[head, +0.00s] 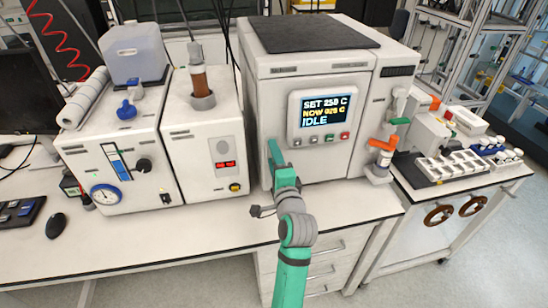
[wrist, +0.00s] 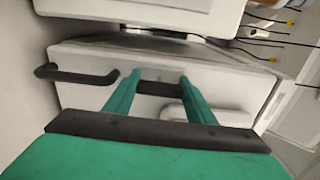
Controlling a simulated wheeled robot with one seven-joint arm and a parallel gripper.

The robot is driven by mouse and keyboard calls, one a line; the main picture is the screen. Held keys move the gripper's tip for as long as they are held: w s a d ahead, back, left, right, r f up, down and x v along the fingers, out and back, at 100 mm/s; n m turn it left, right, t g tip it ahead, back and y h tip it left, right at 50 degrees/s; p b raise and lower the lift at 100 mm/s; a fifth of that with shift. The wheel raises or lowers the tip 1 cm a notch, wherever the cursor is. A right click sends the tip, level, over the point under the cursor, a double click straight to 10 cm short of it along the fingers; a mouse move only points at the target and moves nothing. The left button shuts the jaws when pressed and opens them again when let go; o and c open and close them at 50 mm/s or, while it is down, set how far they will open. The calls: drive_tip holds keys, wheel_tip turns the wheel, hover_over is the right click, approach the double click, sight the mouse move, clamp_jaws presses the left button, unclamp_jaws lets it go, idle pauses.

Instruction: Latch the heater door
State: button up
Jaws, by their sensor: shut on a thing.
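The heater appears to be the large white unit (head: 262,95) with a lit screen (head: 323,108) reading SET 250 C and IDLE. My green gripper (head: 278,160) is at the lower left of its front. In the wrist view, my gripper (wrist: 158,90) has one finger on each side of a short dark bar (wrist: 160,89) on a white face and is shut on it. A black handle (wrist: 75,75) stands out to the left. I cannot tell from these frames whether the door is fully closed; my gripper hides part of its left edge in the head view.
A white instrument with a gauge (head: 105,194) and a unit with a red readout (head: 225,164) stand to the left. Orange-handled valves (head: 382,144) are at the heater's right. A vial rack (head: 462,165) is farther right. The bench front (head: 215,235) is mostly clear.

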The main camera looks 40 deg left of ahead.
drive_tip(key=o, duration=1)
drive_tip(key=shift+o, duration=0.2)
drive_tip(key=v, duration=1.1)
drive_tip(key=s+d+f+n+t+h, duration=0.15)
drive_tip(key=s+d+f+h, duration=0.25)
drive_tip(key=d+f, duration=0.55)
drive_tip(key=s+d+f+m+t+h, duration=0.15)
drive_tip(key=s+d+f+h, duration=0.3)
drive_tip(key=d+f, duration=0.5)
drive_tip(key=s+d+n+h, duration=0.2)
drive_tip(key=s+d+n, duration=0.2)
drive_tip(key=s, duration=0.7)
drive_tip(key=s+d+f+n+h, duration=0.1)
drive_tip(key=s+d+n+h, duration=0.2)
drive_tip(key=s+d, duration=0.4)
drive_tip(key=s+n, duration=0.1)
drive_tip(key=s, duration=0.3)
drive_tip(key=shift+s+f+t, duration=0.3)
drive_tip(key=shift+t, duration=0.1)
